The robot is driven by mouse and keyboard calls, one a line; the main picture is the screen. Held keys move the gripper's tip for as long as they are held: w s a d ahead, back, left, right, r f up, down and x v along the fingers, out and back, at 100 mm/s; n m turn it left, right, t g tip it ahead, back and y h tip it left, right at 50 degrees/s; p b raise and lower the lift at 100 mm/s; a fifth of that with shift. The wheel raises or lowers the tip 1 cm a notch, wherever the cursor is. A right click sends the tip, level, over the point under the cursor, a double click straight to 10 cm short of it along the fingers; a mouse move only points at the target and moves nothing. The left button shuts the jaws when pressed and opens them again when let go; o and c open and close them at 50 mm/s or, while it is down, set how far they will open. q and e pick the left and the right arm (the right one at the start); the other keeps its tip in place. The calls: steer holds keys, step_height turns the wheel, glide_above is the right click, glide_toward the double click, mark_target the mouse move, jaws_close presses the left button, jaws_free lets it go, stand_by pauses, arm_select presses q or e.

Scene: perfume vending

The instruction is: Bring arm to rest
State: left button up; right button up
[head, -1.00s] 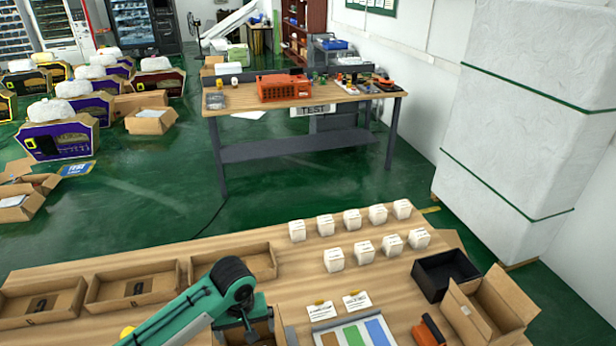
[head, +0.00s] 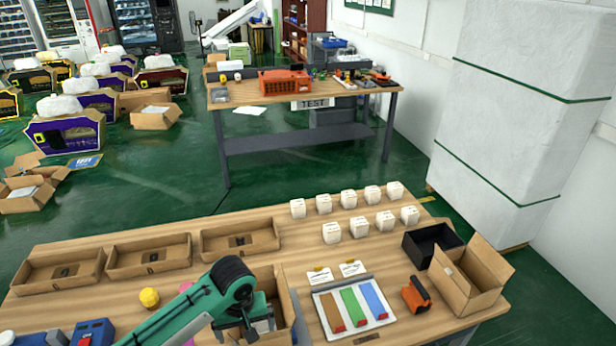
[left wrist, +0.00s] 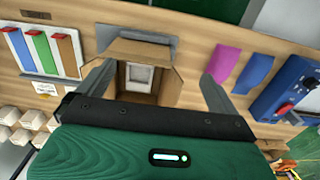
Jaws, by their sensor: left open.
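My left arm comes in teal from the bottom left of the head view. Its gripper (head: 248,328) is low over the table at an open cardboard box (head: 288,290), and the arm hides part of that box. In the left wrist view the two fingers of my left gripper (left wrist: 157,78) are spread apart with nothing held between them. The open box (left wrist: 168,55) shows between and beyond the fingers, with a white item (left wrist: 140,77) inside it. Whether the fingers touch the box I cannot tell. My right gripper is not in view.
Three shallow cardboard trays (head: 150,257) line the table's left. Several white boxes (head: 387,221) stand at the back. A colour-strip board (head: 352,310), orange tool (head: 416,295), black bin (head: 433,245) and open carton (head: 470,279) are at right. A yellow ball (head: 149,298) lies near my arm.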

arm_select(q)
steer(key=s+d+f+m+t+h, duration=0.2)
steer(key=s+m+h, duration=0.15)
steer(key=s, duration=0.85)
steer(key=s+a+r+m+t+y, duration=0.2)
steer(key=s+a+y, duration=0.1)
steer(key=s+a, duration=0.8)
step_height(320, 180, down, 35)
steer(key=g+b, duration=0.2)
steer(key=b, duration=0.4)
steer(key=s+a+f+b, duration=0.1)
steer(key=s+f+b, duration=0.1)
steer(key=s+f, duration=0.8)
steer(key=s+a+f+g+b, duration=0.1)
steer(key=s+f+b, duration=0.2)
steer(key=s+f, duration=0.7)
step_height(320, 180, down, 7)
steer(key=shift+a+f, duration=0.15)
steer(key=shift+a, duration=0.25)
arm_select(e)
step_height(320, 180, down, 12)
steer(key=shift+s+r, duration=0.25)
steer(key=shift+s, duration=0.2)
